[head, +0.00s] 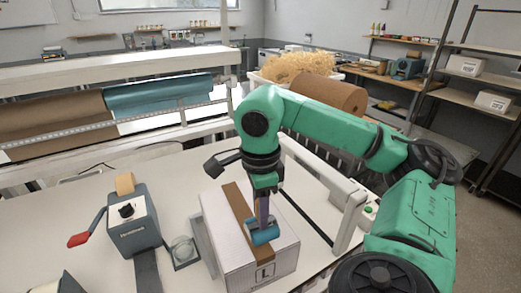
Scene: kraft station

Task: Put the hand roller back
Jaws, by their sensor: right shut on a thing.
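The hand roller has a blue cylinder (262,232) and a short purple-grey handle. My right gripper (263,197) points down and is shut on its handle. The roller is at the top of a pale carton (222,228), over the brown tape strip near the carton's front edge. I cannot tell whether the cylinder touches the carton. The gripper's fingertips are small and partly merge with the handle. My left gripper is not in view.
A grey tape dispenser (131,222) with a red-tipped lever stands left of the carton. A white frame (347,215) stands to the right. The bench (60,225) is clear at left.

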